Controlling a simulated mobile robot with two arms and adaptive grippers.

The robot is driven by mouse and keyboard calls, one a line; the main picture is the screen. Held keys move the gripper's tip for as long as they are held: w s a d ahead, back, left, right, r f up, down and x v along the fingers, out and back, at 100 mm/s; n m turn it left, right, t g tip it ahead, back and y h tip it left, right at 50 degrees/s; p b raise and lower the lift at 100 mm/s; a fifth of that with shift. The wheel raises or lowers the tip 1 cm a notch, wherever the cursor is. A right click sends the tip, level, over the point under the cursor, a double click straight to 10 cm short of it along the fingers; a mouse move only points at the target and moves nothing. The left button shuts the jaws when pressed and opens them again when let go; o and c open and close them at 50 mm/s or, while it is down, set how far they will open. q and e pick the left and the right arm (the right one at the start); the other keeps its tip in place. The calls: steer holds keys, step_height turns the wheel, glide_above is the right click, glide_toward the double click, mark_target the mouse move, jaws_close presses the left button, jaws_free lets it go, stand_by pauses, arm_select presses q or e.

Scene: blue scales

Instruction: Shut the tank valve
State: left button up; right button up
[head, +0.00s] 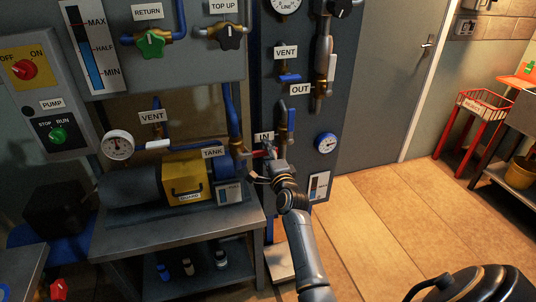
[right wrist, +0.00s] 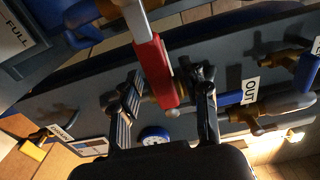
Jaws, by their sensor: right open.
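The TANK label (head: 213,152) is in the head view, beside the blue and brass pipe at the right end of the yellow pump housing (head: 186,175). My right gripper (head: 265,164) is open in front of the panel, just right of that label and below the IN label (head: 264,137). In the right wrist view, a red lever handle (right wrist: 156,70) lies between the open fingers of this gripper (right wrist: 171,80); I cannot tell whether they touch it. A bit of red also shows by the fingertips in the head view. I cannot tell which label this lever belongs to. My left gripper is out of view.
The OUT label (head: 300,89) and blue-rimmed gauge (head: 326,143) are on the panel to the right. A VENT valve with a white handle (head: 158,144) is at the left. A metal bench (head: 178,222) stands below the pump.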

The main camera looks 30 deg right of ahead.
steer(key=v, duration=1.2)
steer(key=s+a+f+n+g+y, duration=0.1)
steer(key=a+f+n+g+y, duration=0.2)
steer(key=f, duration=0.8)
steer(key=a+f+n+g, duration=0.1)
steer(key=a+f+n, duration=0.35)
steer(key=f, duration=0.55)
steer(key=s+a+f+n+g+y, duration=0.1)
steer(key=s+a+f+n+g, duration=0.15)
steer(key=s+f, duration=0.4)
steer(key=s+a+f+n+g+y, duration=0.1)
steer(key=s+a+f+n+g, duration=0.15)
steer(key=f, duration=0.75)
steer(key=s+a+f+n+g, duration=0.3)
steer(key=s+f+n, duration=0.2)
steer(key=s+f, duration=0.85)
steer(key=s+d+f+n+g, duration=0.1)
steer(key=s+f+n+g, duration=0.1)
steer(key=s, duration=1)
steer(key=s+d+f+n+g, duration=0.1)
steer(key=s+f+n, duration=0.3)
steer(key=s, duration=0.8)
steer(key=shift+g, duration=0.7)
